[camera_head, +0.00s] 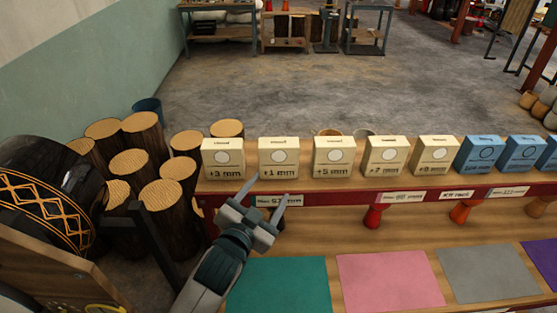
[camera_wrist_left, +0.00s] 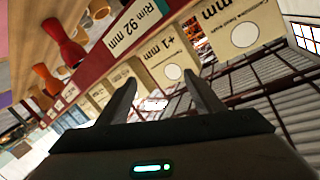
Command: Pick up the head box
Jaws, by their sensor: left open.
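A row of head boxes stands on the shelf. The cream ones read +3 mm (camera_head: 223,158), +1 mm (camera_head: 278,157), +5 mm (camera_head: 334,156), +7 mm (camera_head: 386,155) and what looks like +9 mm (camera_head: 435,154). Blue boxes (camera_head: 479,154) continue to the right. My left gripper (camera_head: 268,190) is open and empty, just in front of and below the +1 mm box, apart from it. In the left wrist view the +1 mm box (camera_wrist_left: 160,48) is beyond the open fingers (camera_wrist_left: 160,78), with another cream box (camera_wrist_left: 243,28) to its right. My right gripper is not in view.
The red shelf edge carries a "Rim 92 mm" label (camera_wrist_left: 130,27). Red and orange goblet shapes (camera_head: 374,216) sit below it. Log sections (camera_head: 131,163) and a black patterned drum (camera_head: 45,200) crowd the left. Coloured mats (camera_head: 390,280) lie on the lower surface.

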